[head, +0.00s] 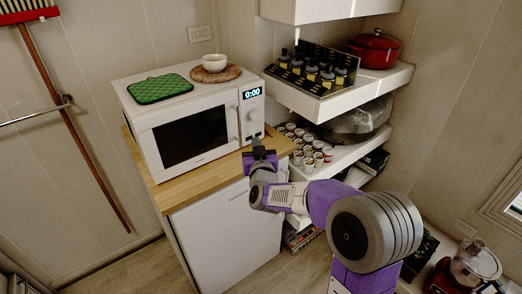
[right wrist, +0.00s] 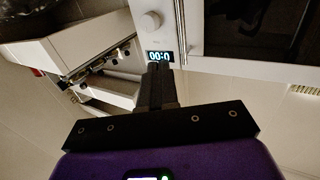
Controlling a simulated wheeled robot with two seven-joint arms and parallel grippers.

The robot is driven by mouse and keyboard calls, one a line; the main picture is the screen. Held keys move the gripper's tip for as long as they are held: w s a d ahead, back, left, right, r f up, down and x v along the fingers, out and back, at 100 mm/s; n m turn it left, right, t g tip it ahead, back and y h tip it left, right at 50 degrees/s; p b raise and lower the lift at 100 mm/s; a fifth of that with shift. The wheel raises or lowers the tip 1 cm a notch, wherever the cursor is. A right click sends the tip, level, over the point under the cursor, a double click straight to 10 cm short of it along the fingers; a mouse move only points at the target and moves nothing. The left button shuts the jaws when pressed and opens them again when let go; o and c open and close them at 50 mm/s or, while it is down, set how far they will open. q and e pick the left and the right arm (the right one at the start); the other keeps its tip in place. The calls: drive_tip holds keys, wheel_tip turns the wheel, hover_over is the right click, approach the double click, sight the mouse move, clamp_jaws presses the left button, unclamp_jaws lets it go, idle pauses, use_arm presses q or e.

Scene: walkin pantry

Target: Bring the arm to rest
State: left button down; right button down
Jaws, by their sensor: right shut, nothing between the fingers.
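My right gripper (head: 257,144) is in front of the lower right corner of the white microwave (head: 190,130) in the head view. The gripper is shut and empty. In the right wrist view its closed fingers (right wrist: 157,75) point toward the microwave's control panel, with the lit display (right wrist: 160,56) just beyond the tips. I cannot tell whether the fingertips touch the panel. The microwave door looks closed. My right arm reaches in from the lower right. My left gripper does not show.
The microwave stands on a wood-topped white cabinet (head: 230,220). A green pot holder (head: 160,88) and a white bowl (head: 214,62) on a round board lie on top. White shelves (head: 290,98) with bottles, jars and a red pot (head: 375,50) are on the right. Open floor lies in front.

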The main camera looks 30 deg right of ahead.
drive_tip(key=s+a+f+n+g+y+p, duration=0.1)
drive_tip(key=s+a+f+g+y, duration=0.2)
drive_tip(key=f, duration=0.6)
drive_tip(key=s+a+f+n+g+y, duration=0.1)
drive_tip(key=s+a+f+g, duration=0.2)
drive_tip(key=f, duration=0.7)
drive_tip(key=s+a+f+g+y+p, duration=0.1)
drive_tip(key=s+a+f+g+y, duration=0.15)
drive_tip(key=a+f, duration=0.45)
drive_tip(key=s+a+f+g+y, duration=0.2)
drive_tip(key=s+a+f+g, duration=0.2)
drive_tip(key=s+f, duration=0.4)
drive_tip(key=s+a+f+g+y+p, duration=0.1)
drive_tip(key=s+a+f, duration=0.4)
drive_tip(key=s, duration=0.9)
wheel_tip(320, 180, down, 4)
drive_tip(key=g+y, duration=0.1)
drive_tip(key=g, duration=0.1)
drive_tip(key=shift+r+g, duration=0.25)
drive_tip(key=shift+g, duration=0.1)
drive_tip(key=shift+s+a, duration=0.1)
